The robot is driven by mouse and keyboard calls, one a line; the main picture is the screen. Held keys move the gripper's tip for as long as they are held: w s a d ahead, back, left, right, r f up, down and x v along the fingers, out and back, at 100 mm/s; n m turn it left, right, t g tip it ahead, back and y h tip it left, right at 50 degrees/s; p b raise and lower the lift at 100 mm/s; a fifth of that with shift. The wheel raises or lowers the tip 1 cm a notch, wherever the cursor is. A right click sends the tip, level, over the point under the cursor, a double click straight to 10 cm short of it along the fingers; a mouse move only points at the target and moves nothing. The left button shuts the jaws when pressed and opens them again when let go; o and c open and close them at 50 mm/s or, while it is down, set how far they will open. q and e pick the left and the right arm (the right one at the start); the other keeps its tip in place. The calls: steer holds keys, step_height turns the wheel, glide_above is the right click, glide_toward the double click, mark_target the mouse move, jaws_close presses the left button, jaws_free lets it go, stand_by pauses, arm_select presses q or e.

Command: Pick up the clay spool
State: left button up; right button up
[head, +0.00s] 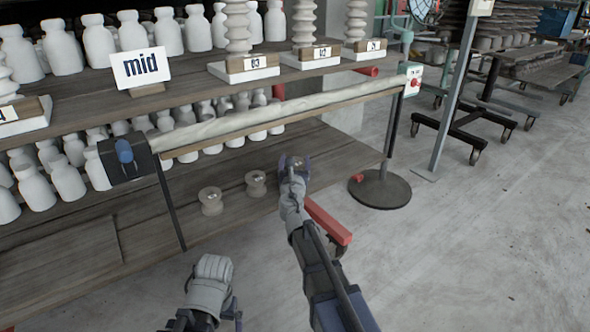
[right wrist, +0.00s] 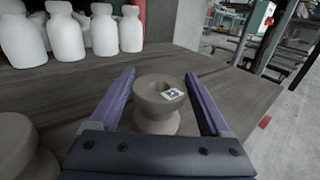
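A grey clay spool (right wrist: 158,118) with a small printed label on top stands upright on the wooden lower shelf. In the right wrist view it stands between the two purple fingers of my right gripper (right wrist: 160,78), which are open with a narrow gap on each side. In the head view my right gripper (head: 295,162) is at the shelf's right part and mostly covers this spool. Two more spools stand to its left, a nearer one (head: 256,183) and a farther one (head: 210,201). My left arm (head: 210,285) is low in the head view; its fingers are not clear.
A barrier bar (head: 270,118) wrapped in pale cloth runs above the spools, with a post and round base (head: 380,190) at right. White bottles (head: 66,178) fill the shelf behind. A red beam (head: 328,222) lies beside my right arm.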

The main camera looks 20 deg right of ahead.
steer(key=c, duration=1.2)
steer(key=shift+r, duration=0.15)
